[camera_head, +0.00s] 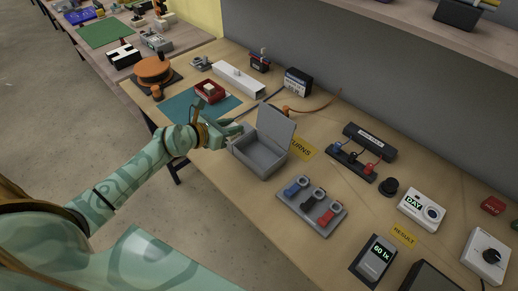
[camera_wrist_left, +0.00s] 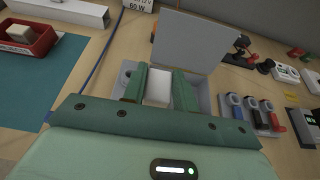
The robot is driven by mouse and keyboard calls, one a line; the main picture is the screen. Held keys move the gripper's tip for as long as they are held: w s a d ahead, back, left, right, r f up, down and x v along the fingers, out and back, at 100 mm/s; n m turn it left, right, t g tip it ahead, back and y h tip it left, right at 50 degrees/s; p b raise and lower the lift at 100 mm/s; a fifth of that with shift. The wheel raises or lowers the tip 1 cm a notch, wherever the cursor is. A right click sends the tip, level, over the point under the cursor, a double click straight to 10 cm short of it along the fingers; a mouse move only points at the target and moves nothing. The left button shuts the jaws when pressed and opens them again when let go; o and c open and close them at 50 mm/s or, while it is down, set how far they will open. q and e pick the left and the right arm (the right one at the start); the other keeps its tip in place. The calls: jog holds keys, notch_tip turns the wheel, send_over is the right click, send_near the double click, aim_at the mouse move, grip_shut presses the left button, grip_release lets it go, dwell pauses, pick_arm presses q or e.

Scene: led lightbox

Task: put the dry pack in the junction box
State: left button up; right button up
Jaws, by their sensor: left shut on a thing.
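The grey junction box (camera_head: 258,158) stands on the bench with its lid (camera_head: 276,126) raised; its interior looks empty in the head view. In the left wrist view the box (camera_wrist_left: 200,92) lies beyond and around my fingertips, with the lid (camera_wrist_left: 195,42) upright behind. My left gripper (camera_head: 232,131) is at the box's left side, near its rim. It is shut on a small white block, the dry pack (camera_wrist_left: 157,88), which shows between the fingers in the wrist view. The pack's lower end is hidden, so its height over the box is unclear. My right gripper is not in view.
A red tray (camera_head: 210,99) with a pale block inside sits on a teal mat (camera_head: 185,107) to the left. A grey holder (camera_head: 318,217) with blue and red parts stands right of the box. A power strip (camera_head: 350,165) lies behind. Bare bench separates these.

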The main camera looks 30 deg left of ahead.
pick_arm(q)
jog(key=w+d+f, duration=0.1)
jog(key=d+f, duration=0.1)
jog(key=w+d+f+b, duration=0.1)
jog(key=d+f, duration=0.1)
jog(key=w+d+f, duration=0.1)
jog(key=d+f, duration=0.1)
jog(key=shift+d, duration=0.25)
jog(key=shift+w+d+f+b, duration=0.15)
jog(key=shift+d+f+b, duration=0.15)
jog(key=shift+f+b, duration=0.1)
jog(key=f, duration=0.1)
jog(key=f+b, duration=0.2)
jog(key=f, duration=0.1)
jog(key=shift+w+d, duration=0.1)
jog(key=shift+d, duration=0.2)
jog(key=shift+r, duration=0.15)
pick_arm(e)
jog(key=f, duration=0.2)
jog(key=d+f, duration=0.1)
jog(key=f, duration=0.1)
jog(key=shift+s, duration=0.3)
pick_arm(q)
jog(key=o, duration=1)
jog(key=shift+c, duration=0.2)
